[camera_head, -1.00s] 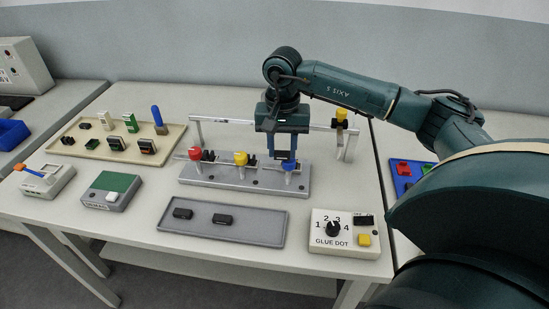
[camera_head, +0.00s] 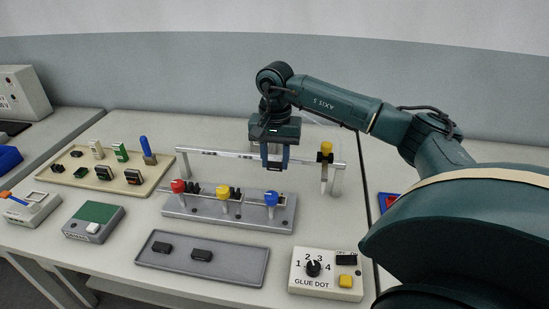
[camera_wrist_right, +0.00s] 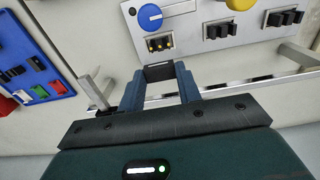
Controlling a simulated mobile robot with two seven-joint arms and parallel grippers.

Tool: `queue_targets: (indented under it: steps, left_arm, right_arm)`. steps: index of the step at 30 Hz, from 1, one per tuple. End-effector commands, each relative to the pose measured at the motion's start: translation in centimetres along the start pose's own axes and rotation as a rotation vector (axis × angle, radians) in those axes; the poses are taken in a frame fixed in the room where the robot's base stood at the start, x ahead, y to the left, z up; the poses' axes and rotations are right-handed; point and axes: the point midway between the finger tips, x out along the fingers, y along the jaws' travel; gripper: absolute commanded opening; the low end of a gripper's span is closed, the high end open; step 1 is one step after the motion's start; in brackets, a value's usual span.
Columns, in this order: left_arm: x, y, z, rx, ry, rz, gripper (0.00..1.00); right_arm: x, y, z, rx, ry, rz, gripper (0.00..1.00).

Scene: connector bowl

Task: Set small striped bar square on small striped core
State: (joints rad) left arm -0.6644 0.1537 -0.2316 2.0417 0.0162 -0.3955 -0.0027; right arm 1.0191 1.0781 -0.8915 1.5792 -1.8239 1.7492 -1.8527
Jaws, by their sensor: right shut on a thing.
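My right gripper (camera_head: 275,164) points down above and behind the blue-knob end of the grey clamp block (camera_head: 225,214). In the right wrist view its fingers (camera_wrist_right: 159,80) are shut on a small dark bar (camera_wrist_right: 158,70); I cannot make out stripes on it. Just beyond the bar, apart from it in that view, a small dark core with yellow marks (camera_wrist_right: 160,44) sits on the block beside the blue knob (camera_wrist_right: 150,16). It looks like the striped core. In the head view this core is hardly distinguishable. My left gripper is not in view.
A grey rail (camera_head: 250,157) on posts runs behind the block, close to my right gripper. Yellow (camera_head: 222,192) and red (camera_head: 178,186) knobs stand on the block. A parts tray (camera_head: 130,189) lies left, a grey tray (camera_head: 225,275) and glue-dot box (camera_head: 325,277) in front.

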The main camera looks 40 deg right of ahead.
Motion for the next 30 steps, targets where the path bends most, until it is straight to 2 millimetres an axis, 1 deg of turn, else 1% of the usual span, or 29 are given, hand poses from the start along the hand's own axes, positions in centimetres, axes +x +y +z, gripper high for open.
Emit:
queue_targets:
  steps: [2,11,17,24,30]
  left_arm:
    - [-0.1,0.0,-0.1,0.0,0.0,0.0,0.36]
    - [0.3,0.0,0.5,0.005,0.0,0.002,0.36]
    - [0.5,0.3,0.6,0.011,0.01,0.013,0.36]
    - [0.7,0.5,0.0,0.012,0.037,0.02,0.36]
    - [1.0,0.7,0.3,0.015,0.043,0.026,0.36]
  right_arm:
    - [-0.1,0.0,0.0,0.0,0.0,0.0,0.11]
    - [0.8,0.0,0.0,-0.001,0.0,0.001,0.11]
    - [1.8,0.0,0.0,-0.001,0.0,0.001,0.11]
    - [3.0,0.0,0.0,-0.001,0.0,0.0,0.11]
    - [4.0,0.0,0.0,-0.001,0.0,0.001,0.11]
